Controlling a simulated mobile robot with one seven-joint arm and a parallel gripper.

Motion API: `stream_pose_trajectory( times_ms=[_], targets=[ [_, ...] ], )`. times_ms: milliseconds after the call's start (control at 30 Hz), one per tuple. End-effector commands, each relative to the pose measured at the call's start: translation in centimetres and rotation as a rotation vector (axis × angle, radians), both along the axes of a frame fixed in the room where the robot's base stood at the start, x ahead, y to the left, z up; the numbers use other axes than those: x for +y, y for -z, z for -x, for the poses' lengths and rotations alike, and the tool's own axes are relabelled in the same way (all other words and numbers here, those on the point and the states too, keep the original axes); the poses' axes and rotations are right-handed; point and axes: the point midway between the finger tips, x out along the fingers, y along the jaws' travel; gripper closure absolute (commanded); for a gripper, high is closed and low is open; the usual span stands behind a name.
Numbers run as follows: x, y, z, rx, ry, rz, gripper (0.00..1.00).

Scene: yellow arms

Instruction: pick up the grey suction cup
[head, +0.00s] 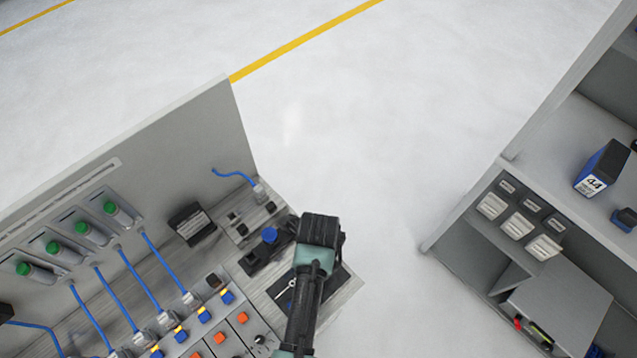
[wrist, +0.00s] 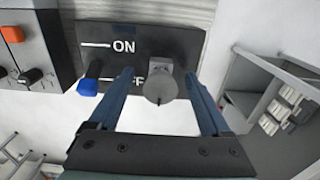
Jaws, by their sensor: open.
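The grey suction cup (wrist: 160,88) is a small grey cylinder with a narrow tip at the dark ON/OFF plate (wrist: 150,38) in the wrist view. My gripper (wrist: 158,74) is open, one blue-grey finger on each side of the cup. I see a gap on both sides; I cannot tell how deep the cup sits between the fingers. The left finger hides part of the word OFF. In the head view my gripper (head: 318,232) is over the right end of the bench, seen from above, its fingertips hidden. I cannot make out the grey cup there.
A dark knob with a blue tip (wrist: 88,86) sits just left of the left finger. A panel with orange and blue buttons (head: 218,336) lies left of my arm. A shelf unit (head: 480,220) stands at the right, with clear white floor (head: 385,200) between.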

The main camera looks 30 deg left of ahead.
Motion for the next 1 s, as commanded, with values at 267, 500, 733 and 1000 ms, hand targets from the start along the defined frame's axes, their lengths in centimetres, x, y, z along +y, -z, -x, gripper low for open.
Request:
stream_pose_trajectory(
  times_ms=[267, 500, 733, 1000],
  targets=[
    [0.03, 0.27, -0.02, -0.001, -0.001, 0.000, 0.18],
    [0.03, 0.24, -0.02, -0.001, -0.001, -0.001, 0.61],
    [0.03, 0.24, -0.02, 0.000, -0.001, -0.001, 1.00],
    [0.05, 0.11, -0.05, -0.001, -0.001, -0.001, 1.00]
  ],
)
